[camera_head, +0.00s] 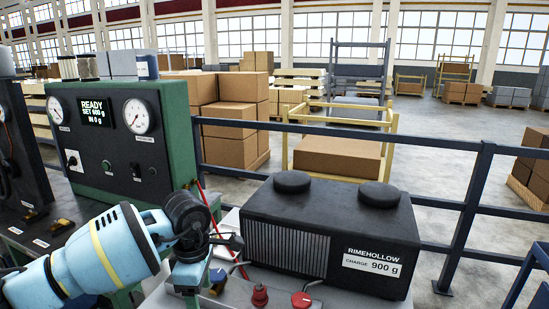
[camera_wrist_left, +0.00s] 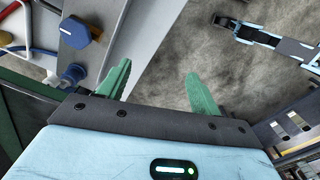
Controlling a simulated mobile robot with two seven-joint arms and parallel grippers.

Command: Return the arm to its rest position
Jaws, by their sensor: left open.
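My left arm (camera_head: 105,250) reaches in from the lower left in the head view, in front of the green charging unit (camera_head: 130,150) and left of the dark Rimehollow unit (camera_head: 330,230). Its fingers are hard to make out there. In the left wrist view my left gripper (camera_wrist_left: 155,72) shows two green fingers spread apart with nothing between them. Bare floor and the edge of a light grey panel lie beyond the fingertips. A blue knob (camera_wrist_left: 82,32) on that panel is left of the fingers, apart from them. My right gripper is not in view.
The green unit's display reads READY, SET 600 g, IN 0 g. The Rimehollow label reads CHARGE 900 g. Red knobs (camera_head: 301,300) stand at the front of the grey top. A dark blue railing (camera_head: 440,145) runs behind. Hoses (camera_wrist_left: 22,45) lie at left in the wrist view.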

